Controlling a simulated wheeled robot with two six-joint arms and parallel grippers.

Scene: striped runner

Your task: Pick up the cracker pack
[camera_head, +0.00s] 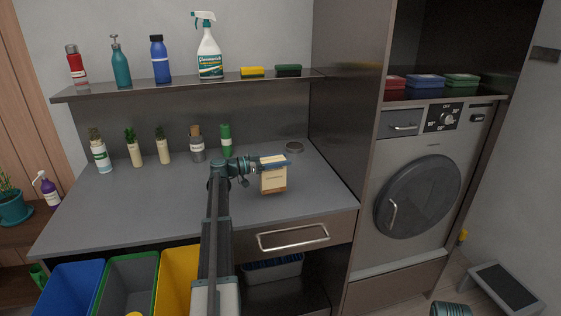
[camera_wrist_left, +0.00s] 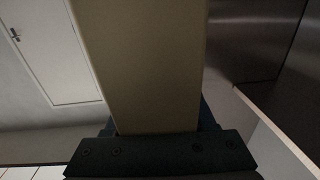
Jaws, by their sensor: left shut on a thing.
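The cracker pack (camera_head: 273,179), a small cream box with a tan lower edge, is in my left gripper (camera_head: 272,161). In the head view the gripper is at the pack's top, over the grey counter (camera_head: 190,204). The pack looks upright; I cannot tell for sure whether its bottom is clear of the counter. In the left wrist view the pack (camera_wrist_left: 150,65) is a broad beige face running up from the dark gripper body (camera_wrist_left: 160,152). The fingers are mostly hidden there. My right gripper is not in view.
A shelf (camera_head: 190,85) above the counter carries bottles, a spray bottle (camera_head: 208,50) and sponges. A washing machine (camera_head: 425,195) is at right, with coloured bins (camera_head: 130,285) in front at left.

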